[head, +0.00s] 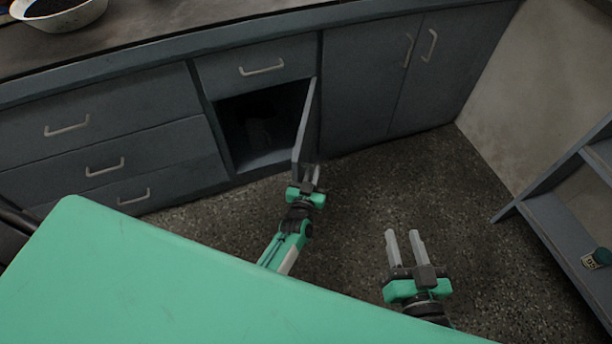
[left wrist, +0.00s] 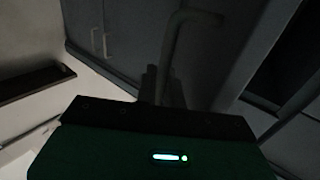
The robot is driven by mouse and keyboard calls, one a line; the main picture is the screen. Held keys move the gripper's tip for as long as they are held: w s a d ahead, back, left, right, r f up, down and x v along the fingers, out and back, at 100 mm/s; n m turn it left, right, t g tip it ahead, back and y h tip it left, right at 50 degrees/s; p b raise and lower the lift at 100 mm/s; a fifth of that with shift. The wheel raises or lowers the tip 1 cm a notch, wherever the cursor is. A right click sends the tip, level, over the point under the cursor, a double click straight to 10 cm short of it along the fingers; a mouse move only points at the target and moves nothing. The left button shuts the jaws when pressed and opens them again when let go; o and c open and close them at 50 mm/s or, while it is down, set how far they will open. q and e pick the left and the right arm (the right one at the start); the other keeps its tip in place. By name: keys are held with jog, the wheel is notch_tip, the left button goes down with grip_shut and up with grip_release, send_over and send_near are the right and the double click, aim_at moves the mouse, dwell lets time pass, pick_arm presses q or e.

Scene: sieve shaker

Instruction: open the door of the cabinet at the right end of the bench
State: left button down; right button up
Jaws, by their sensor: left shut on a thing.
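A grey cabinet door (head: 305,125) below a single drawer stands swung out from the bench front, seen nearly edge-on, with a dark open compartment (head: 262,125) to its left. My left gripper (head: 311,174) is at the door's lower outer end, shut on its bar handle (left wrist: 183,45), which shows close up in the left wrist view. The exact grip is dark and partly hidden. At the bench's right end, a double-door cabinet (head: 400,85) is closed, with two upright handles. My right gripper (head: 404,240) is open and empty above the floor.
Closed drawers (head: 105,160) fill the bench front at left. A bowl (head: 58,12) of dark material stands on the bench top. A grey shelf unit (head: 550,215) with a small jar (head: 596,259) stands at right. Speckled floor (head: 400,180) is clear before the closed doors.

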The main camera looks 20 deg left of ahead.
pick_arm(q)
jog(key=shift+w+d+y, duration=0.15)
jog(key=shift+d+y, duration=0.15)
pick_arm(e)
jog(key=shift+w+d+r, duration=0.1)
jog(key=shift+d, duration=0.2)
pick_arm(q)
jog(key=c, duration=1.9)
grip_release()
